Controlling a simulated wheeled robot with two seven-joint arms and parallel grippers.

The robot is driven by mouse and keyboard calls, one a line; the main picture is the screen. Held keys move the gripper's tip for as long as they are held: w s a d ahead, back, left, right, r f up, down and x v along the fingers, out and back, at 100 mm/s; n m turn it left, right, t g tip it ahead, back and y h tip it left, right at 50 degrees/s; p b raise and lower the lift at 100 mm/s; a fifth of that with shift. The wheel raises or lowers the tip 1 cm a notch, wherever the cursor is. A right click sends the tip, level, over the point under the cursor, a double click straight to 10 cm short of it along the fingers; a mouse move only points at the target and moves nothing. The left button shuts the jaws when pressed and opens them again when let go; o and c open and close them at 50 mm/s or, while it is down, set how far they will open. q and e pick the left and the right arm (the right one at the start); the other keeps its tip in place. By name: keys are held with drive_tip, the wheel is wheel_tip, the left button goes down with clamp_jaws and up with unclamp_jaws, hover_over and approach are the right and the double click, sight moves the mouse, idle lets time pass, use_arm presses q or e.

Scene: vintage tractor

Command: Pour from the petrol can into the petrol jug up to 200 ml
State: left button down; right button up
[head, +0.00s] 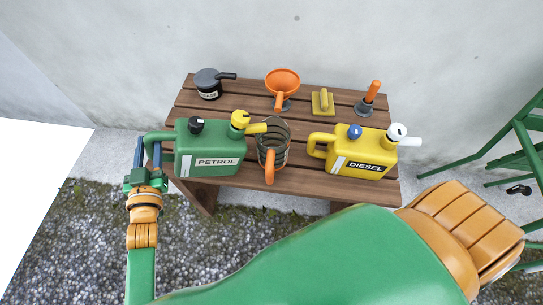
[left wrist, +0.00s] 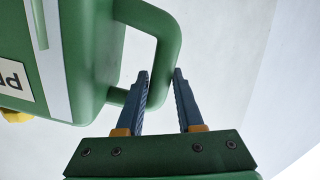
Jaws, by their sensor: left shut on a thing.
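The green petrol can (head: 212,146) stands upright at the left of the bench, with a white PETROL label, a black cap and a yellow spout pointing right. My left gripper (head: 147,150) is at the can's left end, shut on its green handle; the left wrist view shows the handle (left wrist: 170,45) at the two blue fingers (left wrist: 160,80). A round vessel with dark rings and an orange handle (head: 270,167) stands just right of the can, under the spout's end; it may be the petrol jug. Its contents and any marks cannot be read. My right gripper is out of view.
A yellow diesel can (head: 357,150) stands at the right of the wooden bench (head: 240,103). Behind are a grease tin (head: 208,84), an orange funnel (head: 283,80), a yellow block (head: 323,102) and an orange-handled tool (head: 373,92). A green metal frame (head: 505,143) stands at right.

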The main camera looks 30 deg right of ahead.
sight(144, 135)
use_arm(q)
drive_tip(key=shift+r, duration=0.3)
drive_tip(key=shift+r+p, duration=0.3)
drive_tip(key=shift+p, duration=0.25)
drive_tip(key=shift+d+r+m+p, duration=0.1)
drive_tip(key=shift+r+m+p, duration=0.2)
drive_tip(key=shift+r+p, duration=0.1)
idle(1.2)
drive_tip(key=shift+r+p, duration=0.25)
drive_tip(key=shift+p, duration=0.05)
drive_tip(key=shift+d+r, duration=0.1)
idle(1.6)
drive_tip(key=shift+r+m+p, duration=0.3)
drive_tip(key=shift+p, duration=0.15)
drive_tip(key=shift+s+d+r+m+p, duration=0.1)
drive_tip(key=shift+d+r+m+p, duration=0.15)
drive_tip(key=shift+r+p, duration=0.45)
idle(2.4)
